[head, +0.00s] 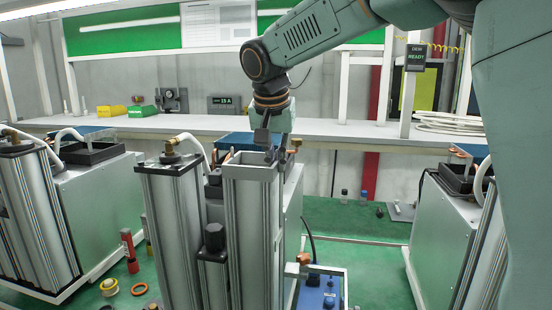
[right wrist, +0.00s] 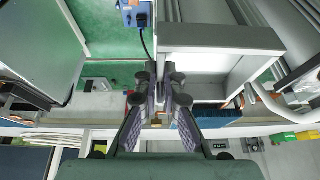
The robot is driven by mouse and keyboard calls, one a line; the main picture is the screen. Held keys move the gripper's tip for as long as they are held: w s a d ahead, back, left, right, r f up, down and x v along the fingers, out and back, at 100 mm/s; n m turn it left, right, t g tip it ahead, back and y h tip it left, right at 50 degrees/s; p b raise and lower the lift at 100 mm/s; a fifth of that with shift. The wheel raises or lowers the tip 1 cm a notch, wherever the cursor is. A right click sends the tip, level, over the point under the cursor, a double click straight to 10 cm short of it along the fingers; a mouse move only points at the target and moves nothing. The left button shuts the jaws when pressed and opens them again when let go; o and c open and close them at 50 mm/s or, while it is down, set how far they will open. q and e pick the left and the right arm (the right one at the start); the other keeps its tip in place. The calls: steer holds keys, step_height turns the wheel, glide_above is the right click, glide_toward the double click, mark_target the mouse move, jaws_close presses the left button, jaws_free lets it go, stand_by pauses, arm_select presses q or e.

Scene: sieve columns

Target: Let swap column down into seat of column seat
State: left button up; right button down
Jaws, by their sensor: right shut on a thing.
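The swap column (head: 252,230) is a tall ribbed silver column with an open square grey collar on top; it stands upright in the head view. My right gripper (head: 278,152) reaches down from above and is shut on the back right part of its collar. In the right wrist view, the fingers (right wrist: 164,78) meet at the wall of the column (right wrist: 222,38), beside its open top. The column's foot is cut off by the lower picture edge. I cannot make out the column seat or tell how the foot stands to it. My left gripper is not in view.
A second silver column (head: 172,235) with a brass fitting stands close on the left, with a black-capped post (head: 214,238) between. A blue box (head: 320,290) stands close on the right. Red and orange parts lie on the green floor at left. A white bench (head: 340,132) runs behind.

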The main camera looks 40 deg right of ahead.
mark_target(276, 175)
steer(key=shift+f+b, duration=1.2)
steer(key=shift+f, duration=0.35)
steer(key=c, duration=1.4)
jaws_free()
steer(key=shift+s+a, duration=0.1)
steer(key=shift+f, duration=0.2)
steer(key=shift+a+r, duration=0.1)
steer(key=shift+r, duration=0.45)
steer(key=v, duration=1.1)
steer(key=shift+s+r, duration=0.1)
